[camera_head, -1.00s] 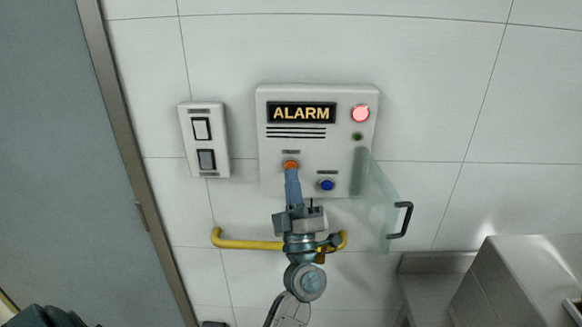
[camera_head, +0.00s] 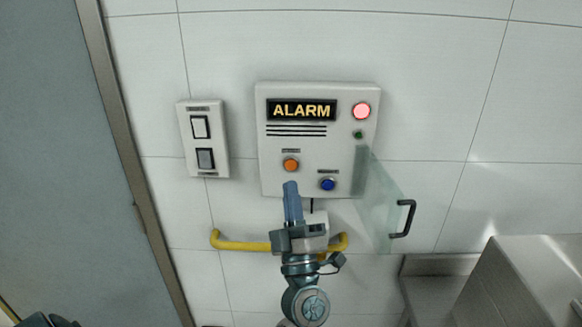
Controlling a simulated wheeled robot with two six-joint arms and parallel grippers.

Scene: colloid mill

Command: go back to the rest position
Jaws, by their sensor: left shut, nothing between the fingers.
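My left gripper (camera_head: 291,188) is shut and empty, its blue-grey fingers pointing up at the lower edge of the alarm box. Its tips are just below the orange button (camera_head: 290,165) in the picture, apart from it. The white alarm box (camera_head: 270,184) hangs on the wall with an ALARM sign (camera_head: 302,110), a red lamp (camera_head: 361,111) that looks lit and a blue button (camera_head: 328,184). Its clear cover (camera_head: 377,205) with a dark handle (camera_head: 404,218) stands open on the right. My right gripper is not in view.
A yellow bar (camera_head: 240,245) runs along the wall behind my left gripper. A switch plate (camera_head: 203,138) is left of the box. A grey door (camera_head: 60,150) is at the far left, and a steel unit (camera_head: 530,275) is at the lower right.

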